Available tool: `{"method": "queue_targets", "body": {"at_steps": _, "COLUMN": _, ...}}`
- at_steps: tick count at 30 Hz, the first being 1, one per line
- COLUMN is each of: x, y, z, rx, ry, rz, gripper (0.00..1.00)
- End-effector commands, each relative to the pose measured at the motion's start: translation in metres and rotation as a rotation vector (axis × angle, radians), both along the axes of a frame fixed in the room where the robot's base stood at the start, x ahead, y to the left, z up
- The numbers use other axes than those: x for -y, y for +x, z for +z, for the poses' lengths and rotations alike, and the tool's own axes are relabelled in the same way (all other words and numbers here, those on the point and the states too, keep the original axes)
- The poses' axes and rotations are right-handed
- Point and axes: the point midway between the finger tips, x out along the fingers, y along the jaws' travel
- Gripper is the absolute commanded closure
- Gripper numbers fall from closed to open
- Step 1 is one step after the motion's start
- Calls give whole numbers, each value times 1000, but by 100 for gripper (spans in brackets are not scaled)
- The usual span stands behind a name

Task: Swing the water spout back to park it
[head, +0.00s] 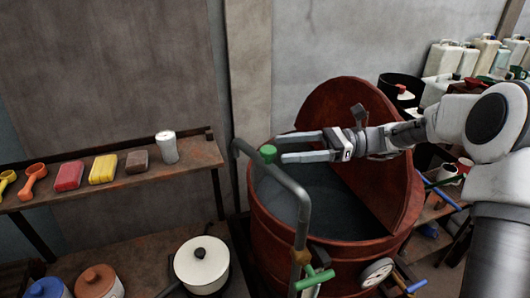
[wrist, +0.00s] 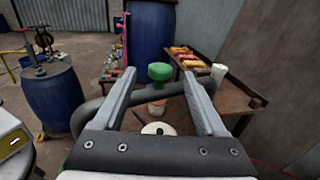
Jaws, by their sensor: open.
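The water spout (head: 297,196) is a grey bent pipe that rises at the near side of the red-brown vat (head: 275,226) and runs back over its left rim. A green knob (head: 268,153) stands on the spout. In the wrist view the knob (wrist: 160,72) shows between the fingertips, with the grey pipe (wrist: 92,108) crossing behind the fingers. My gripper (head: 280,147) is open, its fingers pointing left at the knob over the vat. I cannot tell whether either finger touches the knob. The fingers (wrist: 160,76) hide part of the pipe in the wrist view.
A half lid (head: 385,150) stands upright on the vat, below my arm. A shelf (head: 110,190) at left holds scoops, coloured blocks and a white canister (head: 166,147). A white lidded pot (head: 202,263) stands below. A green-handled valve (head: 314,279) sits at the spout's base.

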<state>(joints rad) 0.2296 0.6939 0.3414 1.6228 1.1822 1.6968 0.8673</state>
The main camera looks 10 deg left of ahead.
Motion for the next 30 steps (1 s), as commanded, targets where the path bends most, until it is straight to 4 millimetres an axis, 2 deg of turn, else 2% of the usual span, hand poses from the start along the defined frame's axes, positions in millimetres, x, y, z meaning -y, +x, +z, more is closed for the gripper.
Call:
{"method": "queue_targets", "body": {"at_steps": 1, "x": 13, "y": 6, "z": -2, "rx": 2, "ry": 1, "rz": -4, "gripper": 26}}
{"method": "queue_targets", "body": {"at_steps": 6, "x": 50, "y": 21, "z": -2, "rx": 1, "ry": 0, "rz": -3, "gripper": 26}}
{"method": "queue_targets", "body": {"at_steps": 12, "x": 77, "y": 32, "z": -1, "rx": 0, "ry": 1, "rz": 0, "gripper": 26}}
{"method": "queue_targets", "body": {"at_steps": 18, "x": 87, "y": 35, "z": 0, "rx": -1, "ry": 0, "rz": 2, "gripper": 26}}
{"method": "queue_targets", "body": {"at_steps": 30, "x": 83, "y": 30, "z": 1, "rx": 21, "ry": -25, "rz": 5, "gripper": 26}}
